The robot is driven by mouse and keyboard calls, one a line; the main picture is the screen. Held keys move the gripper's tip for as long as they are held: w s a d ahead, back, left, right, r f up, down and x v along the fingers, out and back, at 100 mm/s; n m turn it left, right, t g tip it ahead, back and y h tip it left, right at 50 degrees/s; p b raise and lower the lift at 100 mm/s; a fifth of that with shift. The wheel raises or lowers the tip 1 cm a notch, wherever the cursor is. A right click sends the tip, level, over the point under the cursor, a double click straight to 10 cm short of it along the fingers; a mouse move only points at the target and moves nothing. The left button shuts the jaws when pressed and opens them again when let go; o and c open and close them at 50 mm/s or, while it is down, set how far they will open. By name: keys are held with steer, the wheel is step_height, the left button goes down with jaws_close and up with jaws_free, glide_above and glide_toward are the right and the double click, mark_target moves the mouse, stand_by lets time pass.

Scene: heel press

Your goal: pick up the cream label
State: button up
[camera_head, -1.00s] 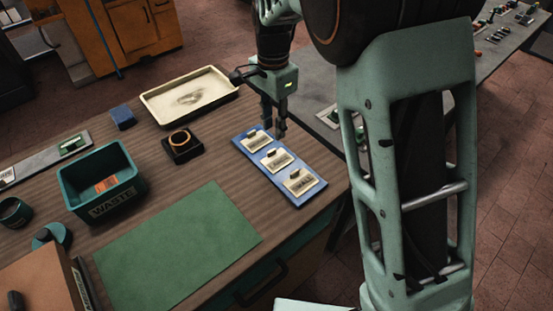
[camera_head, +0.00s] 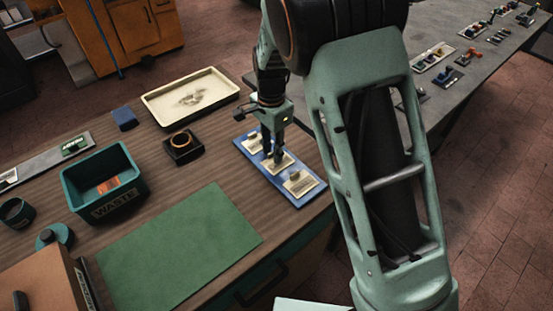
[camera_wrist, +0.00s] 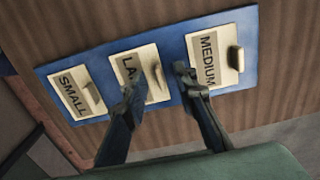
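Three cream labels lie in a row on a blue board (camera_head: 317,192) on the wooden bench. In the wrist view they read SMALL (camera_wrist: 77,93), LA… on the partly hidden middle label (camera_wrist: 148,63), and MEDIUM (camera_wrist: 213,58). Each has a small raised tab. My gripper (camera_wrist: 160,88) is open and empty, with its fingers apart near the tab of the middle label; one finger covers part of its text. In the head view my gripper (camera_head: 272,156) is over the middle label (camera_head: 284,167). Whether the fingertips touch it cannot be told.
A green mat (camera_head: 180,245) lies left of the board. A teal WASTE bin (camera_head: 118,208), a black block with a ring (camera_head: 183,153), a blue block (camera_head: 123,118) and a cream tray (camera_head: 232,88) stand on the bench. A grey table (camera_head: 450,80) is at the right.

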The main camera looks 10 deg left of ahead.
jaws_close()
